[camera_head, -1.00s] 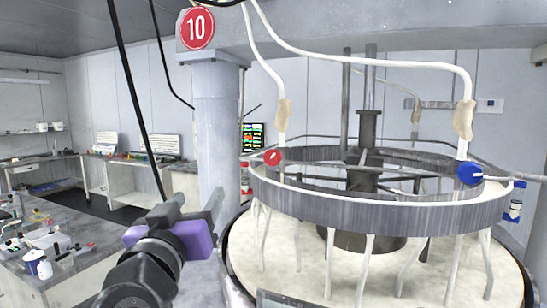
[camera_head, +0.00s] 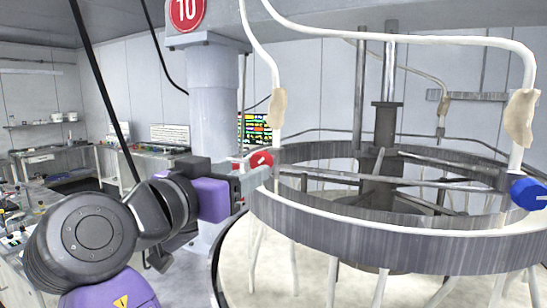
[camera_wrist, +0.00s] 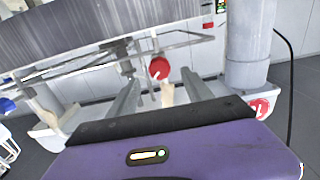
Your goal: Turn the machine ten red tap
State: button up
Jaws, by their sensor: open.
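The red tap (camera_head: 261,161) is a round red knob with a pale mark, on the left side of the metal ring (camera_head: 345,228) of the machine. A round red "10" sign (camera_head: 186,12) is on the machine above it. My gripper (camera_head: 252,174) is open, its fingers pointing at the tap from the left. In the wrist view the tap (camera_wrist: 159,68) shows beyond and between the two open fingers of my gripper (camera_wrist: 153,88). I see no clear contact, and the exact gap cannot be told.
A blue tap (camera_head: 528,194) is on the ring's right side. White hoses (camera_head: 275,62) rise beside both taps. A grey column (camera_head: 213,110) stands behind my gripper, and a black cable (camera_head: 100,85) hangs at left. Benches (camera_head: 150,155) stand at the back left.

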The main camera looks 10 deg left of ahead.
aim_at(258, 162)
jog(key=shift+w+d+r, duration=0.1)
jog(key=shift+w+d, duration=0.2)
jog(key=shift+w, duration=0.3)
jog(key=p+x, duration=0.2)
jog(key=x, duration=0.4)
jog(key=shift+p, duration=0.4)
jog(key=shift+w+d, duration=0.1)
jog(key=shift+w, duration=0.35)
